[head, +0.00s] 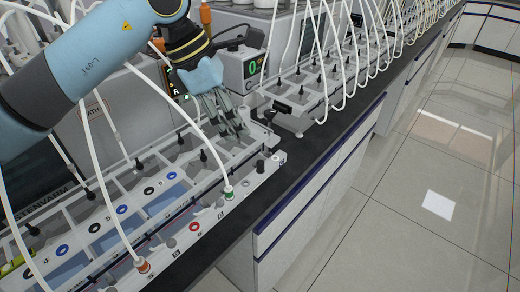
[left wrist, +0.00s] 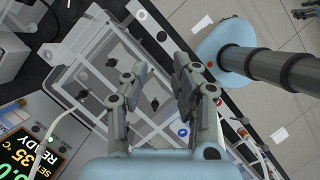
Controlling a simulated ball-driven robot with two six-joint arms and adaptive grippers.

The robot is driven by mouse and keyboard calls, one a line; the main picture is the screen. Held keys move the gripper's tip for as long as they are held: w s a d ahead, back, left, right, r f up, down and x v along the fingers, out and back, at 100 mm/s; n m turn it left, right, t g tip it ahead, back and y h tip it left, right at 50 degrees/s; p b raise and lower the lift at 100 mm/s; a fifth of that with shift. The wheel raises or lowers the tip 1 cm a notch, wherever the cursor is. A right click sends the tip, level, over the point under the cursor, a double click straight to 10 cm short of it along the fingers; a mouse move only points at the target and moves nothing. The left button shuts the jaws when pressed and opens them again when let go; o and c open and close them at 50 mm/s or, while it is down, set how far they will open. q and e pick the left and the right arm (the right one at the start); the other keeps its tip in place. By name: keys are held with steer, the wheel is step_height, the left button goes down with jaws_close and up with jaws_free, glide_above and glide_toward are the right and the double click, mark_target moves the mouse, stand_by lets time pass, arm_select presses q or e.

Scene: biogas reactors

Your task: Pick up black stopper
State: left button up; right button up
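A small black stopper (head: 260,166) stands upright near the right end of the front rail (head: 225,203) of the water bath. In the left wrist view a black stopper (left wrist: 161,36), which looks like the same one, sits near the rail's upper end, beyond the fingertips. My left gripper (head: 230,125) hangs over the right end of the bath, above and behind the stopper. In the left wrist view its fingers (left wrist: 160,75) are spread with nothing between them.
Black fittings (head: 203,155) and white tubes (head: 190,122) rise from the bath. A green-capped port (head: 229,192) stands on the rail. A controller box with a green display (head: 252,68) stands behind the gripper. The dark bench top (head: 298,165) is clear to the right.

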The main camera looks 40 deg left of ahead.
arm_select(q)
glide_above(259, 162)
steer(key=s+a, duration=0.2)
step_height(259, 162, down, 4)
steer(key=shift+w+d+f+p, duration=0.2)
steer(key=shift+f+p, duration=0.1)
steer(key=shift+f, duration=0.15)
steer(key=p+x, duration=0.1)
steer(key=x, duration=0.3)
steer(key=shift+w+d+f, duration=0.1)
steer(key=shift+w+f, duration=0.05)
steer(key=shift+f, duration=0.05)
steer(key=shift+w+f, duration=0.1)
steer(key=shift+f, duration=0.15)
steer(key=c, duration=0.4)
steer(key=shift+c, duration=0.6)
arm_select(e)
steer(key=shift+s+d+r, duration=0.3)
steer(key=shift+s+r, duration=0.15)
steer(key=shift+s, duration=0.2)
steer(key=shift+s+d+r, duration=0.3)
steer(key=shift+s+r, duration=0.15)
steer(key=shift+s, duration=0.15)
